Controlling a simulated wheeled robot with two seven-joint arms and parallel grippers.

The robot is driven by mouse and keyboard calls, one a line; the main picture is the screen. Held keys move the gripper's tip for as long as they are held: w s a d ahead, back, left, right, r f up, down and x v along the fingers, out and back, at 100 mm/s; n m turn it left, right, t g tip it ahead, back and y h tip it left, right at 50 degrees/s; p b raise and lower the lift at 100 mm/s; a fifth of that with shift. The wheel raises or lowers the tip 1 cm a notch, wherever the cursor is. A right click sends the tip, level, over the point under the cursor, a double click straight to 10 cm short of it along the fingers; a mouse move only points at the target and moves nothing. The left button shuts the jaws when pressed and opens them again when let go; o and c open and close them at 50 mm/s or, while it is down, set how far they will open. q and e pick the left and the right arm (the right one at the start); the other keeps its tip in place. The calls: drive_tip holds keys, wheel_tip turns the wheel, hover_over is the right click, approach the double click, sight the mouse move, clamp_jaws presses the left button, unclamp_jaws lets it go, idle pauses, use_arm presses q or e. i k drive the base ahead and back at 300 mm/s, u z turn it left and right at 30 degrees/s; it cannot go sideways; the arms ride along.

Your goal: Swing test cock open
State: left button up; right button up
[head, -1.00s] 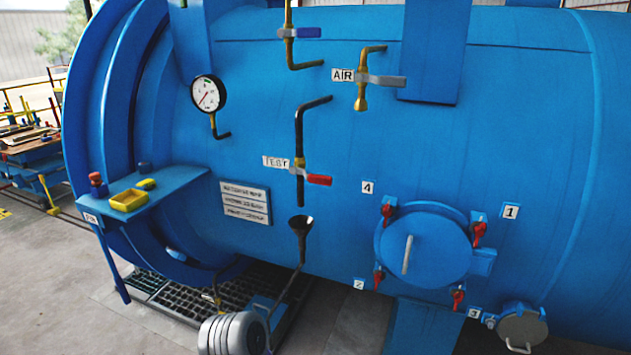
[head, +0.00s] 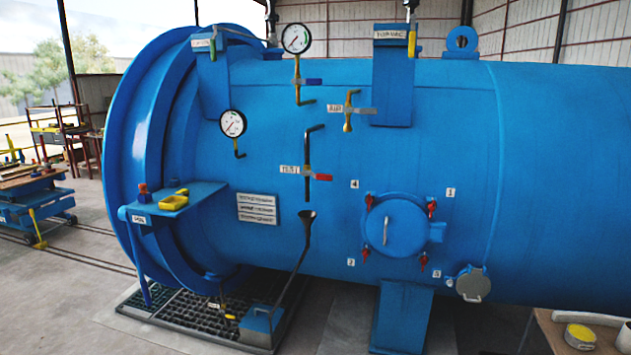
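The test cock sits on a vertical black pipe on the blue autoclave (head: 450,120), beside a white label reading TEST (head: 289,170). Its red handle (head: 321,176) points right, across the pipe. Below the pipe's lower end is a dark funnel (head: 306,215) with a drain pipe running down. Neither gripper is in view.
An AIR cock (head: 355,109) with a grey handle and a blue-handled cock (head: 312,81) are above. A round hatch (head: 395,226) with red clamps is lower right. A shelf (head: 190,199) juts out at left. A floor grating (head: 185,312) lies below.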

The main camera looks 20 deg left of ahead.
sight(322, 176)
drive_tip(key=u, duration=0.65)
drive_tip(key=i, duration=0.65)
drive_tip(key=u, duration=0.6)
drive_tip(key=i, duration=0.9)
drive_tip(key=z, duration=0.3)
